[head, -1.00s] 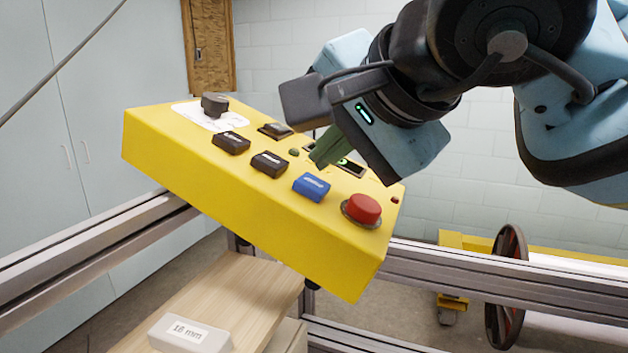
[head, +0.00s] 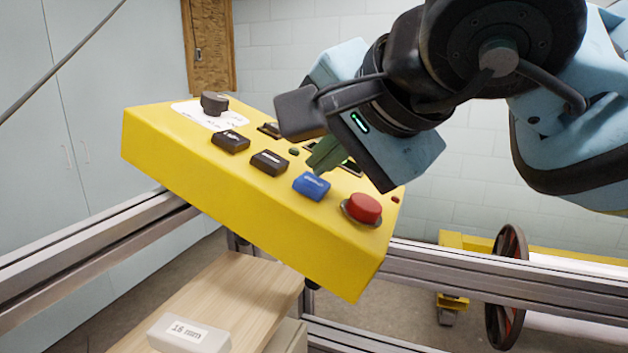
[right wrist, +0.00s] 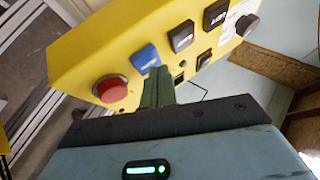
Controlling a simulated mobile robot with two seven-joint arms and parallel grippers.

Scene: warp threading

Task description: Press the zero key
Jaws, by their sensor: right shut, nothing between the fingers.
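A yellow control box (head: 250,220) carries several keys on its tilted top. The blue key (head: 311,187) sits between a black key (head: 269,163) and the red round button (head: 362,209). The key labels are too small to read surely. My right gripper (head: 318,168) is shut and empty, its green fingertips right at the back edge of the blue key. In the right wrist view the fingertips (right wrist: 157,72) are close beside the blue key (right wrist: 146,58); I cannot tell whether they touch. The gripper hides part of the display behind it. My left gripper is not in view.
A black knob (head: 214,103) stands at the box's far left. Metal rails (head: 90,235) run behind and below the box. A wooden board (head: 215,300) with a labelled grey block (head: 188,335) lies below. A dark wheel (head: 508,285) is at right.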

